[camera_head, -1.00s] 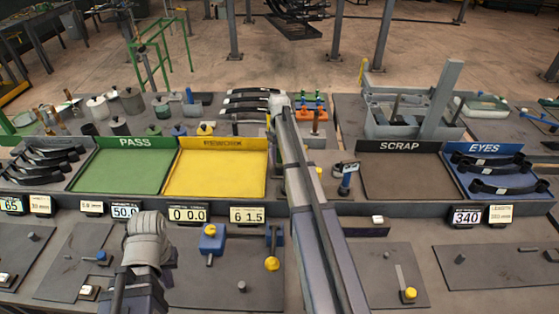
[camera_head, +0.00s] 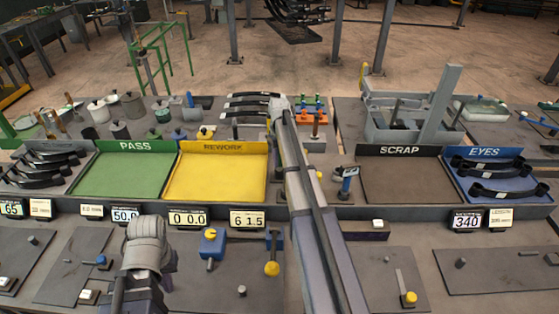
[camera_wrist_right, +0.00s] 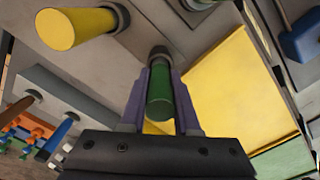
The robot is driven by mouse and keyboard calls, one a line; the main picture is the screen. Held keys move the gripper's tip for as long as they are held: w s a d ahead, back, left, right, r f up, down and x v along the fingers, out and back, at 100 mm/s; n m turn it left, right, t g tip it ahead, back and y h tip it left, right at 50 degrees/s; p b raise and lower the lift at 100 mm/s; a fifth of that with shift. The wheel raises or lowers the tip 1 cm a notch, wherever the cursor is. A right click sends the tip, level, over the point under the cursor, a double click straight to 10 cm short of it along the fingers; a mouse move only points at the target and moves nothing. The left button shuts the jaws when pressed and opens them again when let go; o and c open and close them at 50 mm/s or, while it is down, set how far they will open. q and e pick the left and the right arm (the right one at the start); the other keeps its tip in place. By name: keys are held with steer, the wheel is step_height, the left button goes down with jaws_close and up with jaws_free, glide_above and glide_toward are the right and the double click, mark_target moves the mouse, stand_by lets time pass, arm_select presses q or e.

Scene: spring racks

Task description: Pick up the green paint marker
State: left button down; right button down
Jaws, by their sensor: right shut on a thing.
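The green paint marker (camera_wrist_right: 160,100) shows in the right wrist view as a short green cylinder with a dark end. It sits between the two purple-grey fingers of my right gripper (camera_wrist_right: 160,88), which are shut on it. In the head view my right arm reaches to the back of the bench, with its wrist end (camera_head: 280,106) by the far edge of the yellow tray; its fingers and the marker are hidden there. My left arm's grey wrist (camera_head: 146,250) is at the lower left, and its finger opening cannot be made out.
The green PASS tray (camera_head: 128,178) and yellow REWORK tray (camera_head: 215,178) lie left of my right arm. The SCRAP tray (camera_head: 408,182) and blue EYES tray (camera_head: 525,170) lie right. A yellow cylinder (camera_wrist_right: 75,28) stands close to the right gripper. Several pots crowd the back left.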

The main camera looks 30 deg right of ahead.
step_height(320, 180, up, 10)
steer(key=p, duration=0.9)
steer(key=shift+f, duration=0.1)
steer(key=shift+p, duration=0.3)
